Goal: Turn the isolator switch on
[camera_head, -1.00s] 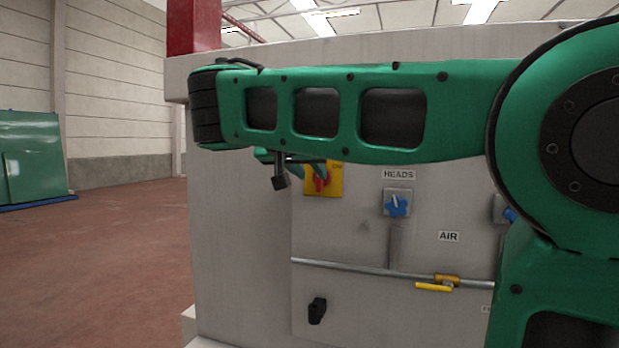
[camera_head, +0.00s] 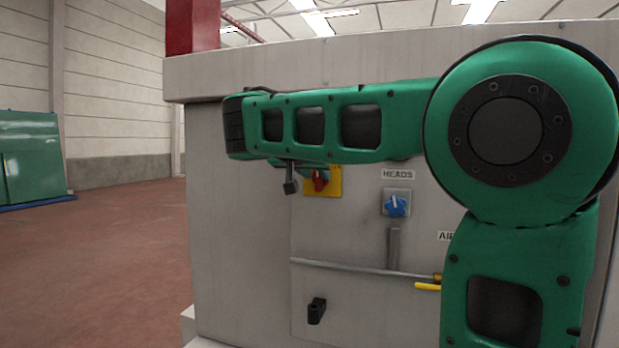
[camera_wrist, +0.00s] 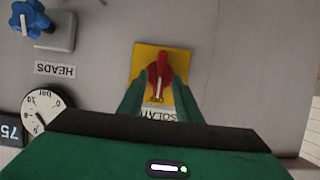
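The isolator switch is a red rotary handle (camera_wrist: 158,72) on a yellow plate (camera_wrist: 143,60), seen upside down in the wrist view. The handle stands nearly vertical there. Part of the plate's label is hidden by the fingers. My gripper (camera_wrist: 160,84) reaches over the plate, one green finger on each side of the handle, with yellow showing between them. The fingers look open; contact with the handle cannot be told. In the head view the yellow plate (camera_head: 336,182) and red handle (camera_head: 320,181) show under my arm, which hides much of the gripper.
A blue HEADS knob (camera_head: 397,205) is right of the isolator. Below are a grey pipe (camera_head: 350,268) with a yellow lever (camera_head: 427,287) and a black knob (camera_head: 316,311). A pressure gauge (camera_wrist: 45,108) shows in the wrist view. Open floor (camera_head: 110,250) lies to the left.

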